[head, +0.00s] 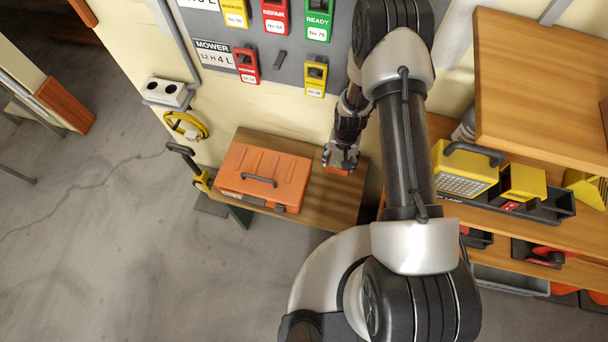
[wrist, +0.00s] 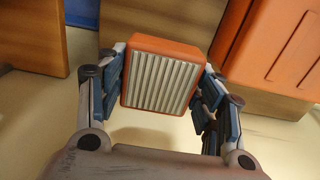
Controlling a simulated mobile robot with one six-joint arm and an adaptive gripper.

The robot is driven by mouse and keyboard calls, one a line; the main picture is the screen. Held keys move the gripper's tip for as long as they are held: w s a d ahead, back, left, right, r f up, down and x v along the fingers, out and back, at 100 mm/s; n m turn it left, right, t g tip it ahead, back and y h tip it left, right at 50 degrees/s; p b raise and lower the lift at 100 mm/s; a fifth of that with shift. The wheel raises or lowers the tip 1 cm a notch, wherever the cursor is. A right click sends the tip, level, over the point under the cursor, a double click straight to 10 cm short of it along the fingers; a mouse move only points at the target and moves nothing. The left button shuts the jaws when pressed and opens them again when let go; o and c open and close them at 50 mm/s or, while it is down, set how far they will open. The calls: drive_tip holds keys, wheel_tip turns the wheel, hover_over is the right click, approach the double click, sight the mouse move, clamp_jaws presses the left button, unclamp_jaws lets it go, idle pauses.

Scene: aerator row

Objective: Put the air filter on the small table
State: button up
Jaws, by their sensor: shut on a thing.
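The air filter (wrist: 160,78) is a block with an orange frame and pale grey pleats, held between both fingers of my gripper (wrist: 162,84) in the wrist view. In the head view my gripper (head: 340,158) points down over the back right part of the small table (head: 332,203). Only a small orange bit of the filter (head: 338,171) shows below the fingers there. The small table is a low wooden one against the wall. I cannot tell whether the filter touches its top.
A large orange toolbox (head: 264,176) fills the table's left and middle; it also shows in the wrist view (wrist: 285,50). The table's front right is bare. Wooden shelves (head: 540,225) with yellow and black items stand to the right. A tag board (head: 275,50) hangs above.

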sight(335, 177)
wheel_tip(335, 177, down, 10)
drive_tip(key=b, duration=0.3)
idle(0.3)
drive_tip(key=shift+f+b, duration=0.2)
drive_tip(key=shift+b, duration=0.2)
drive_tip(key=o, duration=1.1)
drive_tip(key=shift+c, duration=0.2)
drive_tip(key=shift+r, duration=0.1)
